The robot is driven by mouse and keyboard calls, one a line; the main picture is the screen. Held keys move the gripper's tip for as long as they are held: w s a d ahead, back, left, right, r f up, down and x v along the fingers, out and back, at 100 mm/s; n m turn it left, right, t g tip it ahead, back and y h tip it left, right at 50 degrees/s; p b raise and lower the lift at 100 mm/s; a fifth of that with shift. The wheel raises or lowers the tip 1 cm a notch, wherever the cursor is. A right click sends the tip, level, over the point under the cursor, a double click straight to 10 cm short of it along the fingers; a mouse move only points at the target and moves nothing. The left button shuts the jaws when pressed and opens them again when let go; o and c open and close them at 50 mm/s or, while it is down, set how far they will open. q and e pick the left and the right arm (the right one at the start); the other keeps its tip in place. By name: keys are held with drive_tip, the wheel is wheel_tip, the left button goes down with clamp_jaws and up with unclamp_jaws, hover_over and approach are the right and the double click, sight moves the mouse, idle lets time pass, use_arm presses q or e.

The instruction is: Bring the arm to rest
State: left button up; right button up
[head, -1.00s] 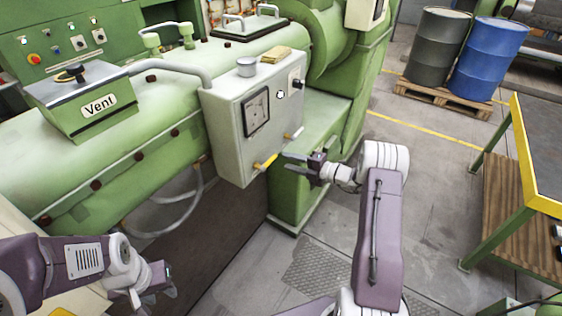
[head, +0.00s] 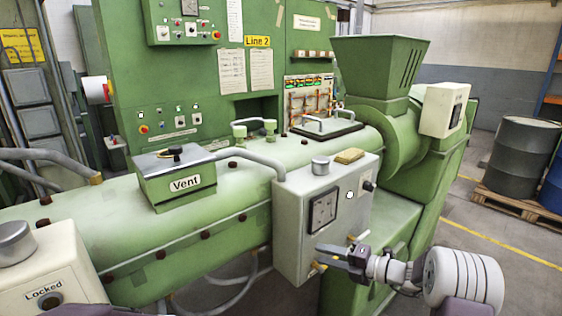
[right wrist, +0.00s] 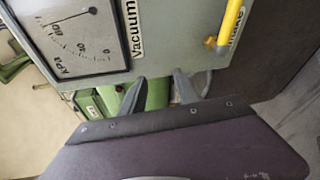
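My right arm reaches in from the lower right of the head view. Its gripper (head: 326,254) is in front of the lower right of a grey gauge box (head: 290,225). In the right wrist view, the two dark fingers (right wrist: 158,92) stand apart with nothing between them; green machine parts show behind the gap. The box's kPa gauge (right wrist: 75,35) and a yellow handle (right wrist: 230,22) are above the fingers. The fingers partly cover the yellow handle in the head view, and I cannot tell whether they touch it. My left gripper is not in view.
The box stands against the green extruder barrel (head: 225,190). A vent box (head: 176,182) sits on the barrel, and a white "Locked" box (head: 55,262) is at lower left. A hopper (head: 375,75) rises behind. Open floor (head: 480,270) and drums (head: 522,155) are at right.

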drive_tip(key=s+a+r+n+g, duration=0.1)
drive_tip(key=s+a+n+g, duration=0.3)
drive_tip(key=s+a, duration=0.3)
drive_tip(key=s+a+f+n+g+h, duration=0.2)
drive_tip(key=s+a+n+g, duration=0.1)
drive_tip(key=s+n, duration=0.35)
drive_tip(key=s+a+f+n+g+h, duration=0.2)
drive_tip(key=s+n, duration=0.3)
drive_tip(key=s, duration=0.2)
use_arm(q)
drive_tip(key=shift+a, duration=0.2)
use_arm(e)
drive_tip(key=s+d+f+n+h, duration=0.3)
drive_tip(key=d+n, duration=0.3)
drive_tip(key=n, duration=0.7)
drive_tip(key=s+d+f+n+h, duration=0.4)
drive_tip(key=d+n, duration=0.3)
drive_tip(key=n, duration=0.6)
drive_tip(key=shift+s+f+t+h, duration=0.15)
drive_tip(key=shift+s+t+h, duration=0.15)
drive_tip(key=shift+h, duration=0.4)
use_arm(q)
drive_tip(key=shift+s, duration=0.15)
use_arm(e)
drive_tip(key=shift+s+d, duration=0.1)
drive_tip(key=shift+d, duration=0.1)
